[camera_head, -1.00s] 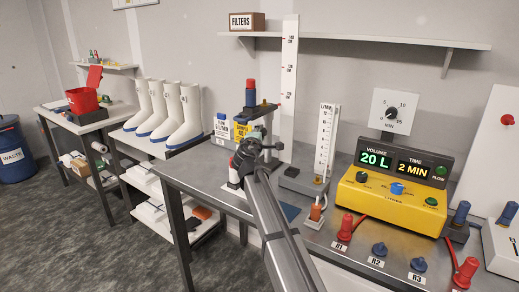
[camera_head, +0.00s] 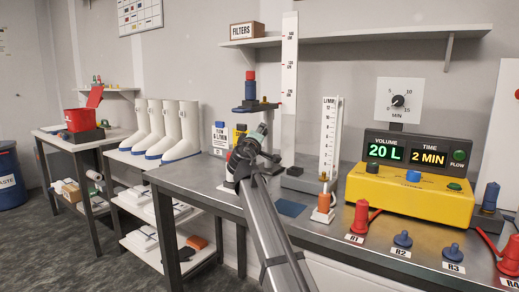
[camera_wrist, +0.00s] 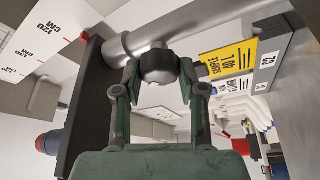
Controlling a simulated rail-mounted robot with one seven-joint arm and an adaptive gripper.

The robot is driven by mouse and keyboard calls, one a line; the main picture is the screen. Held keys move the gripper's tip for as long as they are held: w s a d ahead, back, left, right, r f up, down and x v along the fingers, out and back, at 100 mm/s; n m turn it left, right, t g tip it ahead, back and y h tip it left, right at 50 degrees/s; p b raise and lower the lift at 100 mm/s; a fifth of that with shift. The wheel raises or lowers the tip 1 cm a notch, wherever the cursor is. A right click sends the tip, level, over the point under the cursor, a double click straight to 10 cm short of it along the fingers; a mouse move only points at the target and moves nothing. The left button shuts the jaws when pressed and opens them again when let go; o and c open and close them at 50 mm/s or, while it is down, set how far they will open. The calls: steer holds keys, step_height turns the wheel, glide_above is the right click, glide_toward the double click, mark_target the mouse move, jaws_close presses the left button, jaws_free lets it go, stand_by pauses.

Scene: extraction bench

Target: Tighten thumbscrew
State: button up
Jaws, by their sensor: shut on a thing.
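In the head view my gripper (camera_head: 256,140) is beside the white scale pole (camera_head: 289,75), just under a dark bracket (camera_head: 256,107); the thumbscrew cannot be made out there. A red and blue sampling head (camera_head: 250,86) stands upright on the bracket. The bracket (camera_wrist: 84,95) also shows at left in the wrist view, near the pole's "120 CM" mark.
A yellow label block (camera_head: 240,133) and a blue and white one (camera_head: 220,137) stand behind my gripper. A flow tube (camera_head: 329,150) and a yellow meter (camera_head: 408,190) reading 20 L and 2 MIN stand to the right. Red and blue plugs line the bench front.

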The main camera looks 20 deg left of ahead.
steer(key=shift+r+m+b, duration=0.1)
steer(key=shift+m+b, duration=0.6)
steer(key=shift+b, duration=0.7)
steer(key=o, duration=1.1)
steer(key=shift+o, duration=0.2)
steer(key=p, duration=0.2)
steer(key=n+p, duration=0.1)
steer(key=p, duration=0.2)
steer(key=shift+r+n, duration=0.25)
steer(key=shift+n, duration=0.05)
steer(key=n+g+p, duration=0.1)
steer(key=n+p, duration=0.2)
steer(key=p, duration=0.6)
steer(key=n+g+p, duration=0.1)
steer(key=n+p, duration=0.2)
steer(key=p, duration=0.7)
steer(key=shift+y, duration=0.3)
steer(key=n+g+p, duration=0.1)
steer(key=n+p, duration=0.1)
steer(key=p, duration=0.6)
